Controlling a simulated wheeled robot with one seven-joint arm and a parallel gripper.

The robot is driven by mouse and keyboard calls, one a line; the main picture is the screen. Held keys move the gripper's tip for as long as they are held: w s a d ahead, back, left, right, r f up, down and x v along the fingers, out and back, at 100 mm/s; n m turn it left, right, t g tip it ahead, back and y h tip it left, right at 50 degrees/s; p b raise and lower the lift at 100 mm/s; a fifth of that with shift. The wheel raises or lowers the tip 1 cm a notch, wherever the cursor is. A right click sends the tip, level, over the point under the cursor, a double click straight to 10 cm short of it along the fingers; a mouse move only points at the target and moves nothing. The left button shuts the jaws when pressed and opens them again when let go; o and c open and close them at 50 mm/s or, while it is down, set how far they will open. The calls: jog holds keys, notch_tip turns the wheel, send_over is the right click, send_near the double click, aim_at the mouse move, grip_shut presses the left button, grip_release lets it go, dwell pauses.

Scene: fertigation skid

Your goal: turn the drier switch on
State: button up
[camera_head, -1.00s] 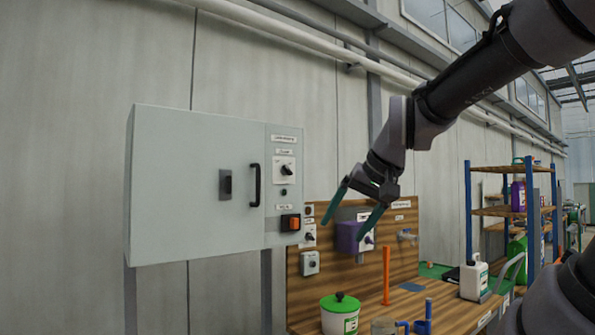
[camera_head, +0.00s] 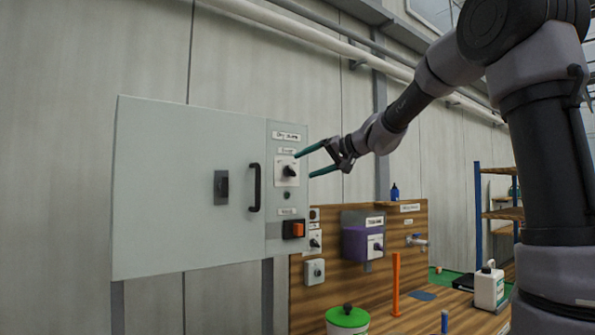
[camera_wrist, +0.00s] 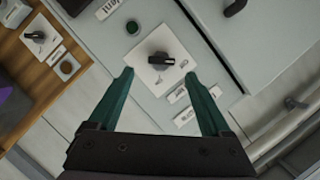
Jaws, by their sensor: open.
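A grey wall cabinet (camera_head: 170,190) has a narrow control panel on its right side, with a top label that seems to begin "Dry". A black rotary switch (camera_head: 290,171) on a white plate sits below this label. In the wrist view the rotary switch (camera_wrist: 161,59) lies just beyond and between my fingertips, its grey-tipped end toward picture right. My gripper (camera_head: 304,166) is open and empty in front of the panel, its green fingers either side of the knob's line. The fingers (camera_wrist: 159,76) appear apart from the knob. An orange rocker switch (camera_head: 298,230) is lower on the panel.
A black door handle (camera_head: 254,187) projects left of the panel. A small dark button (camera_head: 287,195) is below the knob. A wooden board (camera_head: 340,270) with other switches and a purple box (camera_head: 362,243) stands lower right.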

aim_at(290, 171)
jog(key=x, duration=0.5)
jog(key=shift+a+f, duration=0.1)
jog(key=shift+a, duration=0.1)
grip_shut()
